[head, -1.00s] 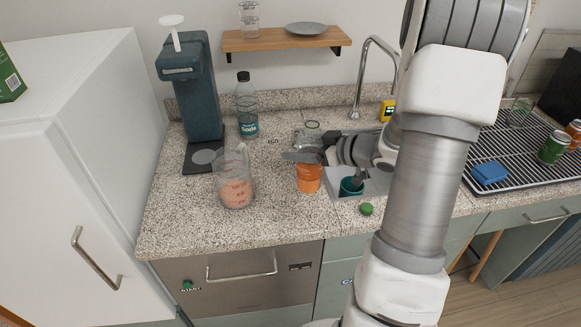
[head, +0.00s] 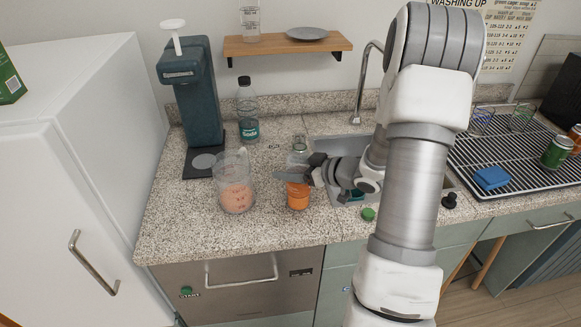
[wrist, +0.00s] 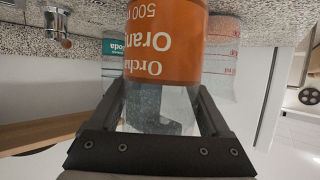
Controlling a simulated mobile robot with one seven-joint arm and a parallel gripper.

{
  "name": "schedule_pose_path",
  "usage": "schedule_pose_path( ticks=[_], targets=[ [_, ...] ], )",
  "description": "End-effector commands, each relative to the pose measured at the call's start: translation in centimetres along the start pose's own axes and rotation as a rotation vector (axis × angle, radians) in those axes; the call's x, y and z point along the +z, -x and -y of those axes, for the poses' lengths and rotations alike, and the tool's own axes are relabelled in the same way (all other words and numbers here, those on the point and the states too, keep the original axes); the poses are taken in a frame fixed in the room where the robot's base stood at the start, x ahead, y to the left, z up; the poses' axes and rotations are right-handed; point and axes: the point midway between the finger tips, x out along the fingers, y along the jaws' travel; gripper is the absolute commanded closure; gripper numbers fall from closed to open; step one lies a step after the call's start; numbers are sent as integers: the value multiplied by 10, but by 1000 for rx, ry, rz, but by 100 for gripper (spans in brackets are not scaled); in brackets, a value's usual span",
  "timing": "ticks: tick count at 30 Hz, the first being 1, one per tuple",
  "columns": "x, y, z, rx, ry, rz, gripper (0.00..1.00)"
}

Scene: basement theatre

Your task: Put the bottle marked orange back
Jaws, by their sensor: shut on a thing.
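The bottle marked orange (head: 297,195) is clear with an orange label, and stands near the sink's left edge in the head view. Its label (wrist: 165,40) fills the middle of the wrist view, upside down. My gripper (head: 303,175) is shut on the bottle, with one finger on each side of its clear part in the wrist view (wrist: 162,105). The fingers and wrist hide part of the bottle in the head view. I cannot tell whether its base touches the counter.
A jug of pinkish liquid (head: 236,193) stands close left of the bottle. A soda bottle (head: 248,115) and a teal drink machine (head: 195,95) stand behind. A green cap (head: 368,214) lies by the sink (head: 325,143). A wooden shelf (head: 285,45) hangs above.

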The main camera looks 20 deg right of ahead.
Motion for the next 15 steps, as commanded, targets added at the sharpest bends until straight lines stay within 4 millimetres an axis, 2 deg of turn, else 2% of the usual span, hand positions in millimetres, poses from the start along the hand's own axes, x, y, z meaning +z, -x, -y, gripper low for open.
schedule_pose_path(
  ticks=[1,3,4,12,15],
  targets=[
    [0,0,0,0,0,0,14],
    [0,0,0,0,0,0,1],
    [0,0,0,0,0,0,0],
    [-3,1,0,0,0,0,0],
    [-3,11,-1,2,0,0,0]
  ],
)
